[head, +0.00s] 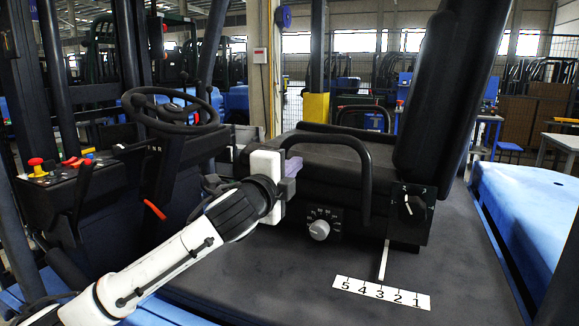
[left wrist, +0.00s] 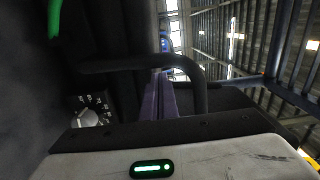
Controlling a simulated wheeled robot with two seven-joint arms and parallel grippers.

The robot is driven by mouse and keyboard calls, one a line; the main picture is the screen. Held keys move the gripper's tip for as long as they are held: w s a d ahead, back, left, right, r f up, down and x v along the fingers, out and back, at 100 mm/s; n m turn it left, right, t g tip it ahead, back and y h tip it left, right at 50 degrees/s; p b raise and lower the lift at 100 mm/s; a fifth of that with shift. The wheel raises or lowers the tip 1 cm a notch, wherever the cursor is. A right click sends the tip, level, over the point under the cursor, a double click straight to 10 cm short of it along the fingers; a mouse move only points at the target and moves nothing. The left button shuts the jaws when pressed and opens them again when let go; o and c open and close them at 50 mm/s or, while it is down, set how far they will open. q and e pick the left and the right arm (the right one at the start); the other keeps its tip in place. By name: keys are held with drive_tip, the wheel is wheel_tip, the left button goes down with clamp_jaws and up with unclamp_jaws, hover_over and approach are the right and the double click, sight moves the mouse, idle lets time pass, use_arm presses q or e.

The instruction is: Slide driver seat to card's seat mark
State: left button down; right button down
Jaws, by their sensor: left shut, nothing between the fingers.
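The driver seat is black, with a cushion (head: 330,155) and a tall backrest (head: 445,95). A black looped bar (head: 366,185) stands along the cushion's near side. A white pointer (head: 384,260) below the seat ends near the 3 on a white number strip (head: 381,293) marked 5 to 1. My left gripper (head: 292,166) is shut and empty at the bar's left end. In the left wrist view, its purple fingers (left wrist: 160,97) lie beside the bar (left wrist: 200,90); contact cannot be told. No separate card can be made out. My right gripper is not in view.
A round knob (head: 319,230) and a dial (head: 411,205) sit on the seat base. A steering wheel (head: 172,110) and lever console (head: 60,170) stand left. The dark floor in front of the seat is clear. A blue body panel (head: 530,205) is at right.

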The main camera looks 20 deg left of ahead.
use_arm(q)
drive_tip(key=s+d, duration=0.1)
drive_tip(key=s, duration=1)
drive_tip(key=shift+d, duration=0.15)
idle(0.4)
drive_tip(key=shift+s+f, duration=0.1)
idle(0.3)
